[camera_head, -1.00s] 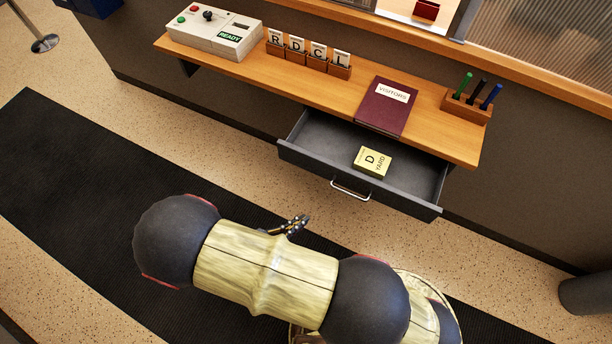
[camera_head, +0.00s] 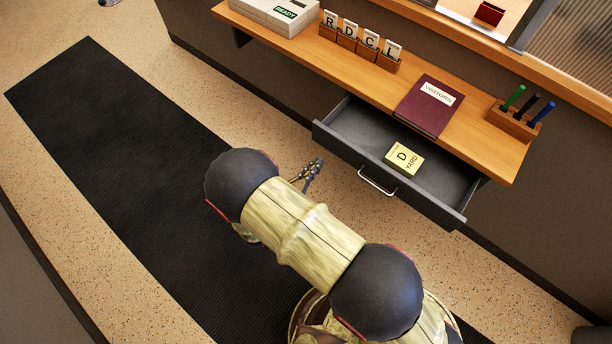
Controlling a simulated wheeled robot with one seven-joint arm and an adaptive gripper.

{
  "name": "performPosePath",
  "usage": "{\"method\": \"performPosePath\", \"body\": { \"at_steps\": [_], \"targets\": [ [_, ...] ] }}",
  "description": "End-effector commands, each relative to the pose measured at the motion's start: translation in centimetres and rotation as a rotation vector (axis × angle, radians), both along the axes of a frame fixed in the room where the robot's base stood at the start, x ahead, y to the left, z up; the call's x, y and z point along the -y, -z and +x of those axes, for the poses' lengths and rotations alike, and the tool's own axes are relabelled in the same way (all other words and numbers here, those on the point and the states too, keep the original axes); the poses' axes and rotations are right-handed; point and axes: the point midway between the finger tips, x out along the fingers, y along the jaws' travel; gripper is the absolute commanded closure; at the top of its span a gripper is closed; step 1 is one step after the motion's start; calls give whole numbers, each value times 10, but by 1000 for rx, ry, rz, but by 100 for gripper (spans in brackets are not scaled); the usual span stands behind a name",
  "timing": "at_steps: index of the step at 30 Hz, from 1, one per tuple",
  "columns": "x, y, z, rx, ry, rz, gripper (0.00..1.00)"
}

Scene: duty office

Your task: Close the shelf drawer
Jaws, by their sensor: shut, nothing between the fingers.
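The shelf drawer (camera_head: 440,190) is grey and stands pulled out under the wooden shelf (camera_head: 480,125). Its silver handle (camera_head: 377,181) is on the front face. A yellow block marked D YARD (camera_head: 404,158) lies inside the drawer. My gripper (camera_head: 316,166) is shut and empty, in front of the drawer's left end and left of the handle, apart from both. Part of my gripper is hidden behind my arm.
On the shelf are a grey-white READY box (camera_head: 275,14), several letter tiles in wooden holders (camera_head: 360,48), a maroon VISITORS book (camera_head: 430,106) and a pen holder (camera_head: 514,122) with pens. A dark mat (camera_head: 130,180) lies on the speckled floor.

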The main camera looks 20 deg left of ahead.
Motion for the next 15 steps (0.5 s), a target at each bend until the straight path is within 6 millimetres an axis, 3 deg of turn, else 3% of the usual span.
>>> {"method": "performPosePath", "body": {
  "at_steps": [6,15],
  "targets": [
    [15,2,37,0,4,0,100],
    [21,0,58,0,1,0,100]
  ]
}}
